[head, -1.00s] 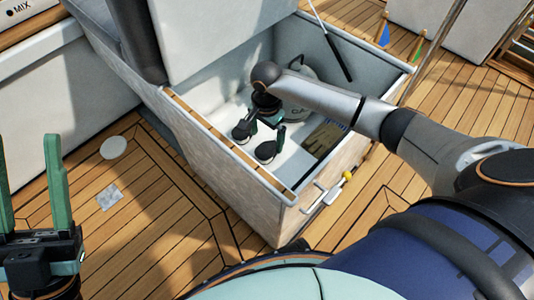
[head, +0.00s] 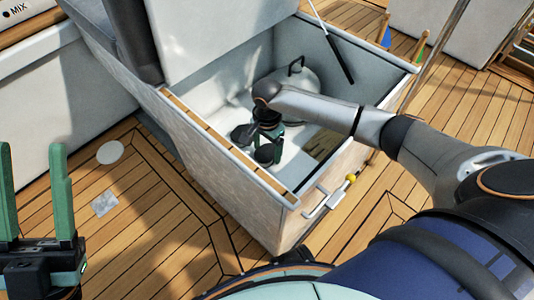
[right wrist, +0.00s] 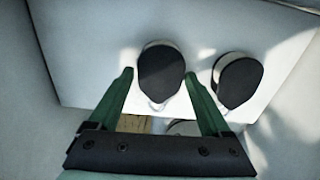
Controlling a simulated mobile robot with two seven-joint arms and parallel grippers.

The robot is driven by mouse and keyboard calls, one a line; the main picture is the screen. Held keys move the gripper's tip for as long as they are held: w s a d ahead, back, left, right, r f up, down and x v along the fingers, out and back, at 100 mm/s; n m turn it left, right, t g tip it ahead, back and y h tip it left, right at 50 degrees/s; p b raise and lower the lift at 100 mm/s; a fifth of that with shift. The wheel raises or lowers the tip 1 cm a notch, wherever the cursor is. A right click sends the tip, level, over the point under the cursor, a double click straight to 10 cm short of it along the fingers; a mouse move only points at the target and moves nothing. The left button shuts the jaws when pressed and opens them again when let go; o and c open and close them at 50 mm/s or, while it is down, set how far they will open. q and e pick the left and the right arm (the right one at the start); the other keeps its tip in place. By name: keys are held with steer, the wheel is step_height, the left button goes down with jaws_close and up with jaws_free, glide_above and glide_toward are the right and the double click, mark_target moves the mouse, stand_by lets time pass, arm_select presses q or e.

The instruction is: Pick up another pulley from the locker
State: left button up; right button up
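Two pulleys with dark round faces and pale rims lie on the floor of the open locker (head: 235,172). One pulley (head: 265,154) is at my right gripper (head: 268,150); the other (head: 243,134) is beside it, to the left. In the right wrist view the right gripper (right wrist: 159,78) is open, with one pulley (right wrist: 160,72) between its fingertips and gaps on both sides. The second pulley (right wrist: 237,80) is just outside the right finger. A pale round thing is partly hidden behind the gripper. My left gripper (head: 36,180) is open and empty, outside the locker.
A grey rounded thing with a black handle (head: 297,68) stands at the back of the locker. A yellowish item (head: 325,145) lies at its front right. The locker walls surround my right gripper. The raised lid (head: 215,35) and a black strut (head: 335,55) stand above.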

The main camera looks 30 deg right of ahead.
steer(key=c, duration=1.1)
